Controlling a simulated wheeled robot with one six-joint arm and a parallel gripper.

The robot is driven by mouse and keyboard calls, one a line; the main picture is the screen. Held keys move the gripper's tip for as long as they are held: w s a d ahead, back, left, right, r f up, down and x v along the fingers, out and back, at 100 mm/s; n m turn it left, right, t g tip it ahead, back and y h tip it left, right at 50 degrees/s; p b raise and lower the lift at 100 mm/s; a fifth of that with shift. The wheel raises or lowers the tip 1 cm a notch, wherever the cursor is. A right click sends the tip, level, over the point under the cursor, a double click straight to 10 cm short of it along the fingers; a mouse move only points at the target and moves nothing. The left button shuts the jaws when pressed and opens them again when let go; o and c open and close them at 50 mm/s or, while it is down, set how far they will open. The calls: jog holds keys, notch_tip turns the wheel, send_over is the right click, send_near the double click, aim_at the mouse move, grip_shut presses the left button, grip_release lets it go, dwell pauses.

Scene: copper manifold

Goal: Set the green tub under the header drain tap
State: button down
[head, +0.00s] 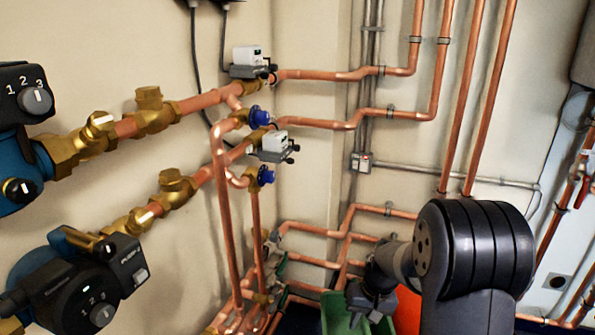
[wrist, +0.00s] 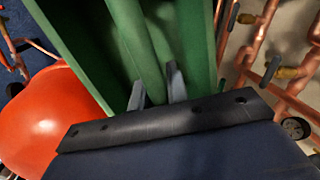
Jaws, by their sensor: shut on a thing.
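The green tub (head: 338,312) shows at the bottom of the head view, partly hidden by my gripper (head: 372,302) and cut off by the frame edge. In the wrist view the green tub (wrist: 85,45) fills the upper middle, and my gripper (wrist: 157,88) is shut on its wall, one finger on either side. The tub's base and what is under it are hidden. Brass taps with dark levers (wrist: 272,70) sit on copper pipes right of the tub in the wrist view. I cannot tell which is the header drain tap.
A red-orange rounded object (wrist: 45,120) is close left of the tub in the wrist view; it also shows in the head view (head: 407,310). Copper pipes (head: 222,220) run down the left wall and along the back wall. Blue floor (wrist: 30,68) shows at far left.

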notch_tip(320, 180, up, 17)
jog(key=s+p, duration=0.1)
jog(key=p, duration=2)
jog(key=shift+s+f, duration=0.15)
jog(key=shift+s, duration=0.2)
jog(key=shift+f, duration=0.15)
